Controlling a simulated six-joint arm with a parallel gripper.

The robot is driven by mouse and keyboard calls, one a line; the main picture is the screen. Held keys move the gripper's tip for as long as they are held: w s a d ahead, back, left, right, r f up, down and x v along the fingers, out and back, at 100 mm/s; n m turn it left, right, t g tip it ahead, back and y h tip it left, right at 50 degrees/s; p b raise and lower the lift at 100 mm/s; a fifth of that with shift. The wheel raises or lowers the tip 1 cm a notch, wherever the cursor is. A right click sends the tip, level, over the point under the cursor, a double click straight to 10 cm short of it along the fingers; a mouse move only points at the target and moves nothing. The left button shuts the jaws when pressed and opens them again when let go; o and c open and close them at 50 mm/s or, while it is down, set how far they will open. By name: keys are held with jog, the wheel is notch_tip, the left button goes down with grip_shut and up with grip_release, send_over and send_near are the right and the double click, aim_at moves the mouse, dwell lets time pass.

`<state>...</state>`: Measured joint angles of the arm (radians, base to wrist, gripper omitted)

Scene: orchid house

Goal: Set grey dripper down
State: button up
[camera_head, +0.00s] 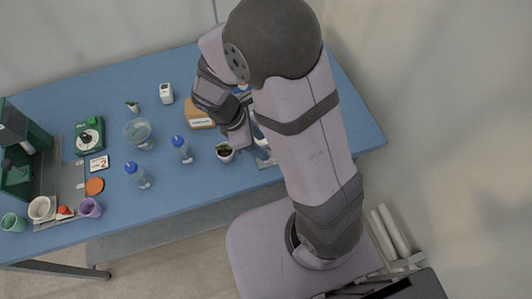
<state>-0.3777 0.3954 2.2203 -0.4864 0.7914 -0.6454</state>
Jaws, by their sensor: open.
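No grey dripper can be picked out for certain. My arm covers part of the table's right side and may hide it. My gripper (238,140) points down over the right-centre of the blue table (330,118). It is open, but its fingertips are small and partly hidden by my own wrist. Just below and left of it stands a small white pot (225,155) with dark contents. I cannot tell whether they touch. Right of the gripper, a pale tray (264,162) shows partly beside my arm.
A tan box (198,116) stands behind the gripper. Blue-capped bottles (183,150) (139,177), a clear bowl (140,133) and a green device (89,136) stand to the left. A green case (30,140) and several cups (90,208) are at far left. The table's right end looks clear.

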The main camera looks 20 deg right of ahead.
jog(key=shift+a+p+x, duration=0.2)
jog(key=shift+p+x, duration=0.05)
jog(key=shift+x, duration=1.05)
jog(key=shift+a+p+x, duration=0.2)
jog(key=shift+p+x, duration=0.05)
jog(key=shift+x, duration=1.05)
jog(key=shift+w+f, duration=0.1)
jog(key=shift+f, duration=0.1)
grip_shut()
